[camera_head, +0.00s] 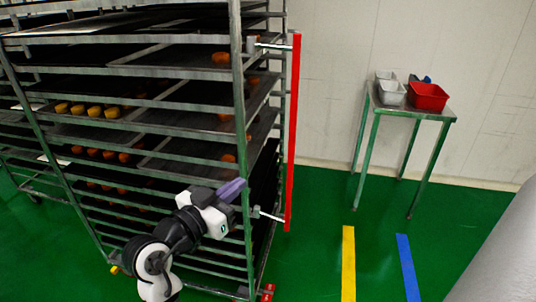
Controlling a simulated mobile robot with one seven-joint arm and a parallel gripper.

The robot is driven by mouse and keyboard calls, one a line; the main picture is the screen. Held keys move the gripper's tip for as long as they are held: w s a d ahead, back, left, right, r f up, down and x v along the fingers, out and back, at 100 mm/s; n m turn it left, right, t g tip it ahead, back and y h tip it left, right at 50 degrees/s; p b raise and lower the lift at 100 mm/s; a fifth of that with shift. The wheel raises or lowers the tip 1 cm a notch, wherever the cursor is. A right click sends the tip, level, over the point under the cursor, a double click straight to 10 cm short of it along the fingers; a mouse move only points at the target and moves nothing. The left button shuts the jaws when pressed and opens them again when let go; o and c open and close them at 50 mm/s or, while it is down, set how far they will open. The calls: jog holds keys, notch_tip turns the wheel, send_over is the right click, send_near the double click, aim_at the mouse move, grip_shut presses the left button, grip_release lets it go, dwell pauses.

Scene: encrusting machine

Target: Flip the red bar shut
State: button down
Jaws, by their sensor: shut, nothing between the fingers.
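The red bar (293,130) is a long upright bar on the right side of the metal rack (239,120). Thin arms at its top and bottom join it to the rack's right post, and it stands out to the right of that post. My gripper (243,184) is shut and empty. In the picture it overlaps the rack's right post, left of the bar's lower part and a little above the lower bracket (268,214). It is apart from the bar. I cannot tell whether it touches the post.
The rack holds dark trays with orange and yellow pieces. A metal table (412,108) with a red bin (428,97) and white bins (390,92) stands by the wall at right. Green floor with yellow and blue stripes is clear between rack and table.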

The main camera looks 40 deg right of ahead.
jog(key=shift+s+d+f+m+g, duration=0.3)
jog(key=shift+s+d+g, duration=0.2)
jog(key=shift+s, duration=0.1)
jog(key=p, duration=0.5)
send_near(289, 155)
jog(key=x, duration=0.6)
jog(key=shift+d+r, duration=0.15)
jog(key=shift+r, duration=0.05)
jog(key=shift+d+f, duration=0.1)
jog(key=shift+d, duration=0.2)
jog(key=shift+w+d, duration=0.1)
